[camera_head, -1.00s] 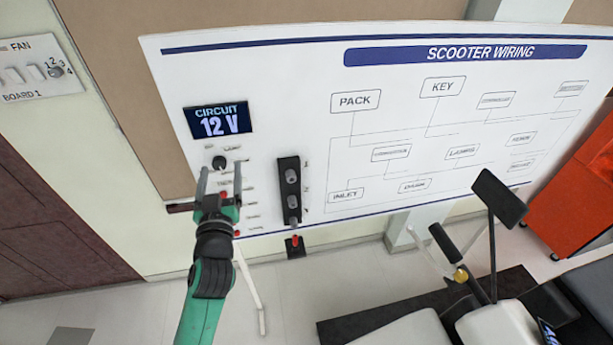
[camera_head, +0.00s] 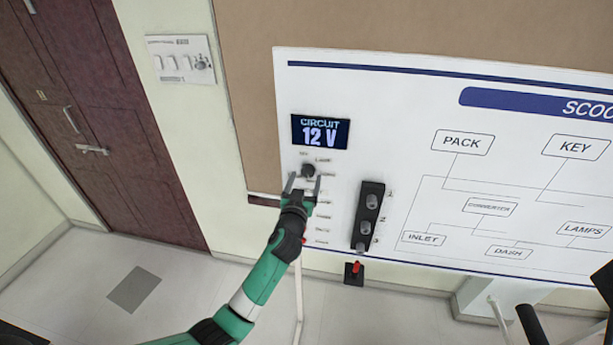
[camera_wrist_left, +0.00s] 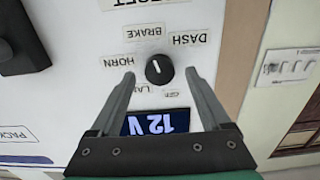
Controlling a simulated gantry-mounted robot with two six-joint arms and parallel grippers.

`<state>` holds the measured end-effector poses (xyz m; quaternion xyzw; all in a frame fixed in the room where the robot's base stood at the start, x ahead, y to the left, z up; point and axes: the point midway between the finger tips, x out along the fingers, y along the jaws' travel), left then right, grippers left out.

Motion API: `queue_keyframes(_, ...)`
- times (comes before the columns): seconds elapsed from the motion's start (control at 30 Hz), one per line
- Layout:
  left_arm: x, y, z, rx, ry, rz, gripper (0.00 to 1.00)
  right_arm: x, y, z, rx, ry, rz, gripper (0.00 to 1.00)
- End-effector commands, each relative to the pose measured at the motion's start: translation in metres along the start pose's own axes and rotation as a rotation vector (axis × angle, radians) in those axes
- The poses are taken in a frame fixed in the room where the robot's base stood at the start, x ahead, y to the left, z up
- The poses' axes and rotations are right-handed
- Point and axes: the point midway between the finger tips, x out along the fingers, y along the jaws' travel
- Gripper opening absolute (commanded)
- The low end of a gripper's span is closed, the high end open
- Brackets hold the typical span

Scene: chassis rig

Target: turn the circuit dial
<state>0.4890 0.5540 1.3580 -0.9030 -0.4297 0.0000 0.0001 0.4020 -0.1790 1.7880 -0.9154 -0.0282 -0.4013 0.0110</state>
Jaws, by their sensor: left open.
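The circuit dial (camera_head: 308,171) is a small dark round knob on the white wiring board, just below the CIRCUIT display (camera_head: 320,132), which reads 12 V. In the left wrist view the dial (camera_wrist_left: 159,70) carries a white pointer line and has labels around it, including HORN, BRAKE and DASH. My left gripper (camera_head: 304,184) is open, with its fingertips just below the dial in the head view. In the left wrist view the fingers (camera_wrist_left: 158,82) stand apart on either side of the dial, with gaps to it. My right gripper is not in view.
A black block with several grey knobs (camera_head: 369,216) is to the right of the dial, with a red-topped switch (camera_head: 354,270) below it. A wall switch panel (camera_head: 181,59) and a brown door (camera_head: 95,110) are at the left. Open floor lies below.

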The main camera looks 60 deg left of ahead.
Motion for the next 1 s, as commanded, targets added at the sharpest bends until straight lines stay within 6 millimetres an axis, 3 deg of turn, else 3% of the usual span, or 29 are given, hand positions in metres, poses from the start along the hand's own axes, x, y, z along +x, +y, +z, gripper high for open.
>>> queue_keyframes(0.2, 0.019, 0.0, 0.0, -0.001, 0.0, 0.001, 0.81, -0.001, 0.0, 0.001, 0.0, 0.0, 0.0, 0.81)
queue_keyframes(0.47, 0.019, 0.0, 0.0, -0.001, 0.0, 0.001, 0.79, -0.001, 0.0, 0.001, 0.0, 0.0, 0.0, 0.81)
queue_keyframes(0.9, 0.019, 0.0, 0.0, 0.0, 0.0, 0.001, 0.0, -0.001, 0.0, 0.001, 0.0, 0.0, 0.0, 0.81)
queue_keyframes(1.0, 0.019, 0.0, 0.0, 0.0, 0.0, 0.001, 0.0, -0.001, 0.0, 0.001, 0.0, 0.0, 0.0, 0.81)
